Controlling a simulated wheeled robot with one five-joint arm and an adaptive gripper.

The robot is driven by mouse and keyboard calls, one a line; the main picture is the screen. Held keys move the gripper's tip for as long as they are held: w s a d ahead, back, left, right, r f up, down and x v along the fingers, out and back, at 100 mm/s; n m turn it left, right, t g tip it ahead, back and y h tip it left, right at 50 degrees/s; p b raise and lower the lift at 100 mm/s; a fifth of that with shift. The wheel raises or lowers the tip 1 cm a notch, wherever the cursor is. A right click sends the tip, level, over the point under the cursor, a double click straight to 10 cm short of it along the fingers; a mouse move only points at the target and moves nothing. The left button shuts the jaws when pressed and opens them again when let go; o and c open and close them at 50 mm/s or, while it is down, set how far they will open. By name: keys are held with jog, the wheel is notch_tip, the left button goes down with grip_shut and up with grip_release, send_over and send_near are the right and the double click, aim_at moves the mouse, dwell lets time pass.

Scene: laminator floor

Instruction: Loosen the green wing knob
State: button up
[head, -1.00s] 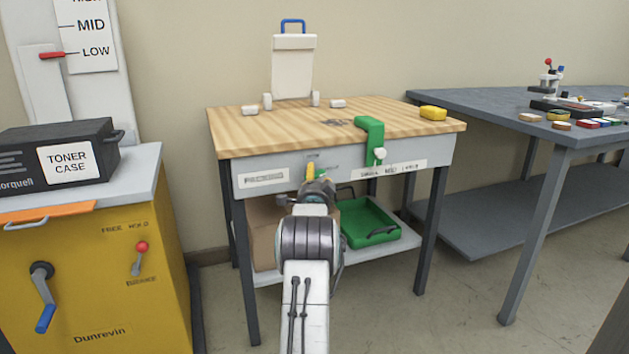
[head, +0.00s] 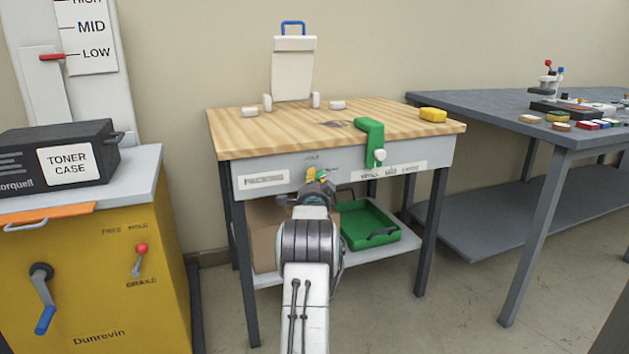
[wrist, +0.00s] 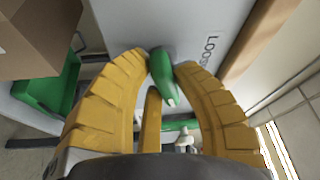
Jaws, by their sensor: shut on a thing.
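The green wing knob (wrist: 163,76) is on the grey front panel of the wooden-topped bench. In the wrist view it sits between the yellow fingertips of my gripper (wrist: 160,68), which are closed on it. A pale mark shows at the tip of its lower wing. In the head view my gripper (head: 316,174) is at the bench's front panel, and only a little green of the knob (head: 323,177) shows beside the fingers. A label partly reading "Loos" (wrist: 211,47) is next to the knob in the wrist view.
A green clamp-like bracket (head: 369,140) hangs over the bench edge (head: 290,145) to the right of my gripper. A green tray (head: 362,218) and a cardboard box (head: 264,235) stand on the shelf below. The yellow cabinet (head: 100,270) is at left, a grey table (head: 480,105) at right.

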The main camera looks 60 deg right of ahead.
grip_shut()
jog(key=shift+n, duration=0.7)
jog(key=o, duration=0.8)
grip_release()
jog(key=shift+w, duration=0.1)
jog(key=shift+c, duration=0.2)
jog(key=shift+a, duration=0.1)
jog(key=v, duration=1.2)
jog(key=shift+f, duration=0.3)
